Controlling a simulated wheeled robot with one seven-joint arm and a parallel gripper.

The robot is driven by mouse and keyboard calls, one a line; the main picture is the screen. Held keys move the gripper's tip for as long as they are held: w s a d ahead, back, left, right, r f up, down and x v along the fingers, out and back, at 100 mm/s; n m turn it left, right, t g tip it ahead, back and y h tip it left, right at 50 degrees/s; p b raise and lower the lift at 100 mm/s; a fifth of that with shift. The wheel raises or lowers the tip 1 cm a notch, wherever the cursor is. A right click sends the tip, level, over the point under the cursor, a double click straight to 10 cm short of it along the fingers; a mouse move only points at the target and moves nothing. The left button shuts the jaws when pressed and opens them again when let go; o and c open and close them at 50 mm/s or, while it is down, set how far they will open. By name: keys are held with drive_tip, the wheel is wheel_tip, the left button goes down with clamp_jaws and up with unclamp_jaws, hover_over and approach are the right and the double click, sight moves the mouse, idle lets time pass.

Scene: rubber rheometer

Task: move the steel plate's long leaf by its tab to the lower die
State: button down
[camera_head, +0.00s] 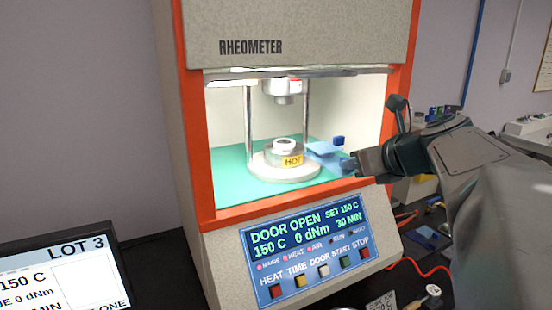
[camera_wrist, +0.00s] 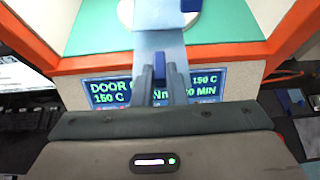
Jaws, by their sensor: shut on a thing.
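My gripper (camera_head: 350,166) is at the right side of the rheometer's open chamber, its fingers at the doorway. In the wrist view my gripper (camera_wrist: 158,80) is shut on a blue tab (camera_wrist: 158,70). The steel plate's long leaf (camera_wrist: 158,42) runs forward from this tab into the chamber. In the head view the pale blue-grey leaf (camera_head: 323,150) lies just right of the lower die (camera_head: 283,157), which carries a yellow HOT label. A second blue block (camera_head: 338,140) shows above the leaf. In the wrist view the leaf covers part of the round white die base (camera_wrist: 207,14).
The upper die (camera_head: 283,88) hangs above the lower die between two metal posts. The orange door frame (camera_head: 203,150) bounds the opening. The control panel (camera_head: 315,245) below reads DOOR OPEN and 150 C. A LOT 3 screen (camera_head: 60,275) stands at left. The green chamber floor (camera_head: 228,180) is clear at left.

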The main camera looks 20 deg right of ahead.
sight(327, 157)
drive_tip(key=shift+w+a+f+p, duration=0.35)
drive_tip(key=shift+w+a+p, duration=0.4)
drive_tip(key=shift+w, duration=2.4)
drive_tip(key=shift+w+a+f+p, duration=0.4)
drive_tip(key=shift+w+p, duration=0.5)
drive_tip(key=shift+w, duration=2.25)
drive_tip(key=shift+w+a+f+p, duration=0.25)
drive_tip(key=shift+w+a+p, duration=0.55)
drive_tip(key=shift+w, duration=2.35)
drive_tip(key=shift+d, duration=0.1)
drive_tip(key=c, duration=1.4)
unclamp_jaws()
drive_tip(key=shift+s+d+r+b, duration=0.15)
drive_tip(key=shift+s+d, duration=0.25)
drive_tip(key=shift+s, duration=1.6)
drive_tip(key=shift+s+d+r+b, duration=0.1)
drive_tip(key=shift+s+d+r, duration=0.2)
drive_tip(key=shift+s, duration=1.65)
drive_tip(key=shift+s+d+r+b, duration=0.15)
drive_tip(key=shift+s+d, duration=0.3)
drive_tip(key=shift+s, duration=1.55)
drive_tip(key=shift+f, duration=0.1)
